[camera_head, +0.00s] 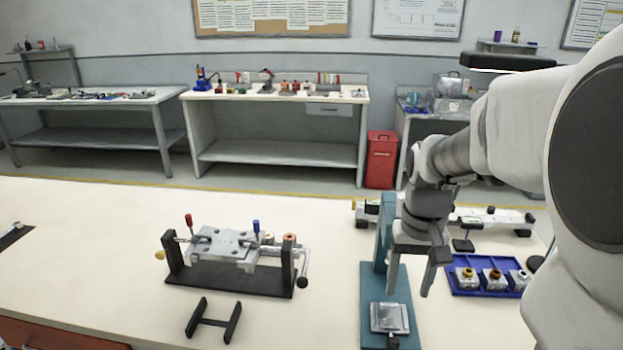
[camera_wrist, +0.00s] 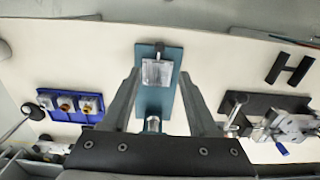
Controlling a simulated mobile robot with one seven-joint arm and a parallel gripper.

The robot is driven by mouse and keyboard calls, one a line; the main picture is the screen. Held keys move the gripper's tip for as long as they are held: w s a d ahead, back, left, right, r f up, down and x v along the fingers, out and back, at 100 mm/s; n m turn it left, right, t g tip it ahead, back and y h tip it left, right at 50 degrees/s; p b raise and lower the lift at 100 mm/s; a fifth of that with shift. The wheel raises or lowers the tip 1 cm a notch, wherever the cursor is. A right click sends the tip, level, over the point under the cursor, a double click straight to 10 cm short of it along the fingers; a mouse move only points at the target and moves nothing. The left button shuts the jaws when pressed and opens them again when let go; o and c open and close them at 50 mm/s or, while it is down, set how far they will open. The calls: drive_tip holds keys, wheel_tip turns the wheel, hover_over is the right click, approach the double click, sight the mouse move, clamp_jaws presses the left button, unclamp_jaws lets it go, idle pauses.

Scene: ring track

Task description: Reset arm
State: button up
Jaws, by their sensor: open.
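My gripper (camera_head: 410,272) is open and empty in the head view. It hangs with its fingers pointing down, above and in front of a teal stand (camera_head: 407,318) with an upright back plate. In the wrist view my gripper's two fingers (camera_wrist: 162,95) are spread apart, with the teal base (camera_wrist: 167,105) and its small square metal block (camera_wrist: 157,73) showing between and beyond them. The metal block also shows in the head view (camera_head: 390,317). Nothing is between the fingers. My arm comes in from the right and hides part of the table behind it.
Left of the gripper stands a clamp fixture (camera_head: 228,262) on a black base, with a black H-shaped piece (camera_head: 214,320) in front. Right is a blue tray (camera_head: 485,264) with several small blocks. A long metal rail (camera_head: 490,220) lies behind.

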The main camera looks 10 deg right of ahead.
drive_tip(key=s+a+r+n+t+p, duration=0.1)
drive_tip(key=s+a+r+t+p, duration=0.1)
drive_tip(key=s+a+r, duration=0.3)
drive_tip(key=s+a+r+n+t+p, duration=0.2)
drive_tip(key=s+a+r+t+p, duration=0.1)
drive_tip(key=r, duration=0.6)
drive_tip(key=shift+s+a+t+p, duration=0.3)
drive_tip(key=shift+s+a+p, duration=0.45)
drive_tip(key=shift+s+a, duration=0.4)
drive_tip(key=shift+s+d, duration=0.1)
drive_tip(key=shift+d, duration=0.15)
